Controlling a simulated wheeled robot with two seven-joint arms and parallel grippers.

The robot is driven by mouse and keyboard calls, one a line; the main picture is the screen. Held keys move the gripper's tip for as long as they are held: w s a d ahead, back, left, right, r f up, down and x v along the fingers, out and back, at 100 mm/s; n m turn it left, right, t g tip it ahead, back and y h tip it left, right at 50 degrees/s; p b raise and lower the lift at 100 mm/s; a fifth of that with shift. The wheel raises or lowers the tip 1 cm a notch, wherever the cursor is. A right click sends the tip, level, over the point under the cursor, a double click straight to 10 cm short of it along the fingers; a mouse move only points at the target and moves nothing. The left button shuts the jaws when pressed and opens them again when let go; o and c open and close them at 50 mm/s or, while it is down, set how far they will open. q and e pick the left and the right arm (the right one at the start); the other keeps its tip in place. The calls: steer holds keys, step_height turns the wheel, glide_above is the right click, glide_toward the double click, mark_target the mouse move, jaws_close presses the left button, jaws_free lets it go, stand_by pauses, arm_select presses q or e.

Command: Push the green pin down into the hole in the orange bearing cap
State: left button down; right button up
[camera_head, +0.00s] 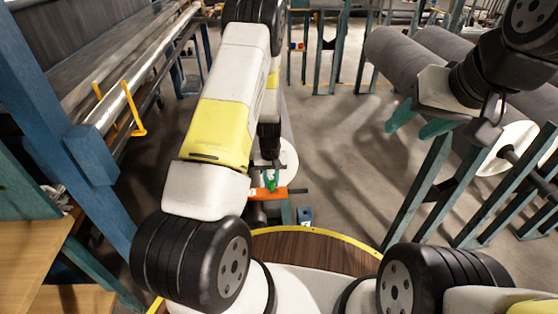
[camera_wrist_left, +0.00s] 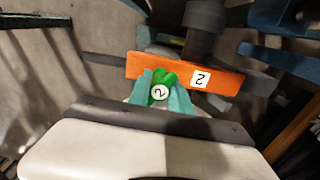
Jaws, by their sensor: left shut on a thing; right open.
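The orange bearing cap (camera_wrist_left: 225,80), with a white label reading 2, lies across the left wrist view. It also shows small in the head view (camera_head: 284,190), partly hidden by my left arm. The green pin (camera_wrist_left: 161,83) has a round white label reading 2. My left gripper (camera_wrist_left: 160,88) is shut on the pin, right at the near edge of the cap in the picture. The hole is hidden, so I cannot tell how the pin sits to it. My right gripper (camera_head: 420,122) is open and empty at the upper right of the head view, with teal fingers apart.
A dark shaft (camera_wrist_left: 204,28) meets the cap. Large grey rolls (camera_head: 400,62) on teal stands (camera_head: 420,190) are at the right. A blue post (camera_head: 60,110) stands at the left. Open floor lies between.

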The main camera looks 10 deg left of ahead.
arm_select(q)
steer(key=shift+f, duration=0.65)
steer(key=shift+f, duration=0.15)
steer(key=c, duration=1.1)
jaws_free()
steer(key=shift+r, duration=3.9)
